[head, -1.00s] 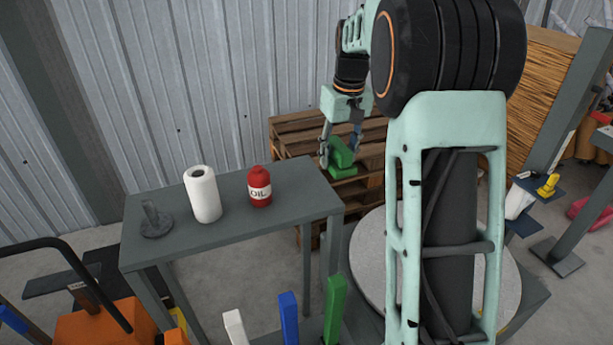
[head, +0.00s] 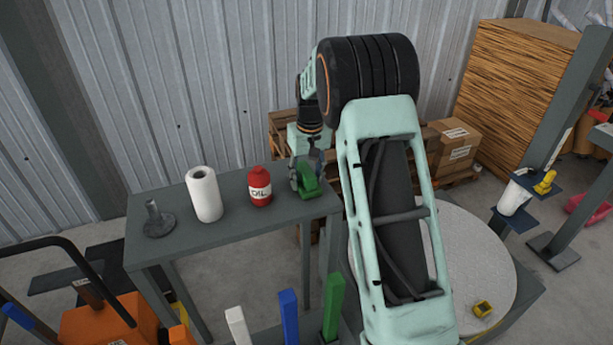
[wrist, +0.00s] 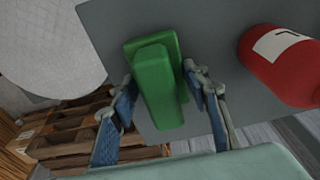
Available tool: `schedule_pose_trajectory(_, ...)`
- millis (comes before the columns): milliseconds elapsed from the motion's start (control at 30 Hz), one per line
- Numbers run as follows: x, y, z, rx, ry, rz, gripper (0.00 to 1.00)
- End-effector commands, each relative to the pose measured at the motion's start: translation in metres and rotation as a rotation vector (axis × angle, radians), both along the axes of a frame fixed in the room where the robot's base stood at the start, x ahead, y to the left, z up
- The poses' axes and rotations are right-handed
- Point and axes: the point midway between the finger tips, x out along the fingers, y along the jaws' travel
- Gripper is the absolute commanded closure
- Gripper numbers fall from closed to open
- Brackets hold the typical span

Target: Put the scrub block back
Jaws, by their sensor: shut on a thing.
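The green scrub block (head: 307,184) is at the right end of the grey table (head: 232,225), right of the red oil bottle (head: 260,186). My gripper (head: 306,176) is shut on the scrub block from above. In the wrist view the scrub block (wrist: 155,85) lies between the two blue-padded fingers of my gripper (wrist: 163,90), with the tabletop (wrist: 205,25) behind it. I cannot tell whether the block touches the table or hangs just above it. Part of the block is hidden behind the fingers in the head view.
A white paper roll (head: 205,195) and a dark stand with a short post (head: 156,220) are on the table's left. Wooden pallets (head: 285,125) stand behind its right end. A round grey plate (head: 465,250) with a small yellow piece (head: 483,309) is at the right.

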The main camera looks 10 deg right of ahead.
Motion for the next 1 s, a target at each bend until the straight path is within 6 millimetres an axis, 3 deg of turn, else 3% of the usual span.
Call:
schedule_pose_trajectory(267, 0.0, 0.0, -0.003, 0.0, -0.001, 0.0, 0.8)
schedule_pose_trajectory(300, 0.0, 0.0, -0.002, 0.0, -0.001, 0.0, 0.53)
schedule_pose_trajectory(433, 0.0, 0.0, -0.002, 0.0, -0.001, 0.0, 0.4)
schedule_pose_trajectory(767, 0.0, 0.0, 0.002, 0.0, -0.001, 0.0, 0.4)
schedule_pose_trajectory(867, 0.0, 0.0, 0.012, 0.001, -0.004, 0.0, 0.4)
schedule_pose_trajectory(1000, -0.003, -0.001, 0.039, 0.001, -0.007, -0.001, 0.4)
